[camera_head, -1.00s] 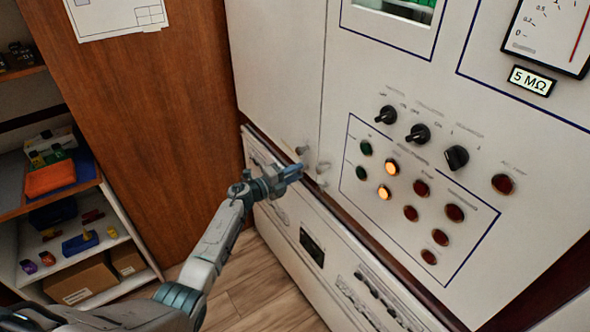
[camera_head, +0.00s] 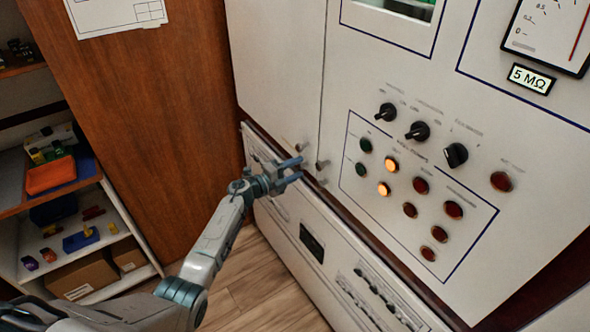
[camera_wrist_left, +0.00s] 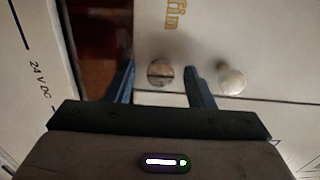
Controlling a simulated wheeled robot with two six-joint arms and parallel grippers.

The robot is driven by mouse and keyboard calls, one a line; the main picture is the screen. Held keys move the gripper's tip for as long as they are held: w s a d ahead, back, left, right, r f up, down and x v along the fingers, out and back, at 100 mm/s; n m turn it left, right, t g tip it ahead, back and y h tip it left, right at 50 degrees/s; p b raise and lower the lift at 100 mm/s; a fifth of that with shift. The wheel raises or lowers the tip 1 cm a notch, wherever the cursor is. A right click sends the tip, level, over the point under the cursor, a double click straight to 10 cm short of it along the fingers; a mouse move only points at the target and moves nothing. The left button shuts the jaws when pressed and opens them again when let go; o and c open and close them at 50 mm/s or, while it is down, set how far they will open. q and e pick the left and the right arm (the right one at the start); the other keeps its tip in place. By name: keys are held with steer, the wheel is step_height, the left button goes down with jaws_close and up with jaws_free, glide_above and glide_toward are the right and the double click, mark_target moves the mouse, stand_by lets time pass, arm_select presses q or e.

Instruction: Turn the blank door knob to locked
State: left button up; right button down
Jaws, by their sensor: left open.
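Two small pale knobs sit by the seam at the lower edge of the white doors in the head view: one on the plain left door (camera_head: 300,147), one (camera_head: 322,164) by the instrument panel. My left gripper (camera_head: 297,168) is open and empty just in front of them. A smooth pale knob (camera_wrist_left: 232,80) is right of the right finger. I cannot tell whether the fingers touch the slotted knob. My right gripper is out of view.
Black rotary switches (camera_head: 418,131) and lit and dark round lamps (camera_head: 392,165) are on the panel to the right. A lower white cabinet front (camera_head: 312,244) runs below the doors. A wooden side panel (camera_head: 150,110) and shelves (camera_head: 78,285) stand at left.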

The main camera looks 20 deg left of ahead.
arm_select(q)
steer(key=shift+s+a, duration=0.25)
steer(key=shift+s, duration=0.05)
steer(key=b+v, duration=0.2)
steer(key=v, duration=0.8)
steer(key=shift+b, duration=0.4)
